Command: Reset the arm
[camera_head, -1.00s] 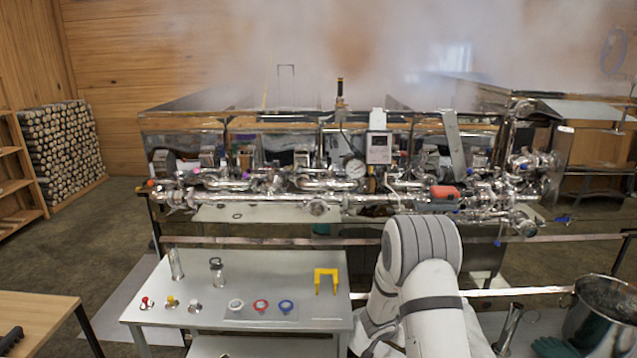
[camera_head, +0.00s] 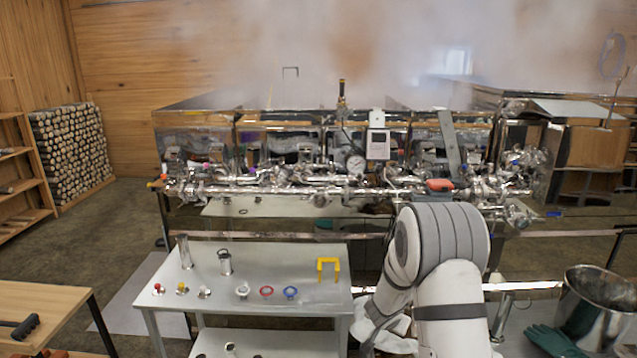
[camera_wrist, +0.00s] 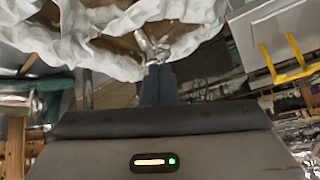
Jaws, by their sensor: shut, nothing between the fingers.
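My arm rises at the lower right of the head view and hides part of the scene behind it. My gripper is not visible there. In the wrist view, my gripper (camera_wrist: 158,70) shows as two dark fingers close together beyond the grey gripper body, shut and empty. A white crumpled cloth-like thing (camera_wrist: 85,50) with brownish inner areas fills the top of that view, just beyond the fingertips. I cannot tell whether they touch. A yellow bracket (camera_wrist: 290,65) lies off to the right of the gripper.
In the head view, a grey table (camera_head: 215,318) holds the yellow bracket (camera_head: 328,265), small coloured parts and two cylinders. The steaming evaporator (camera_head: 285,135) with shiny piping stands behind. A metal bucket (camera_head: 597,310) and green gloves (camera_head: 555,341) are at right, a wooden table (camera_head: 45,300) at left.

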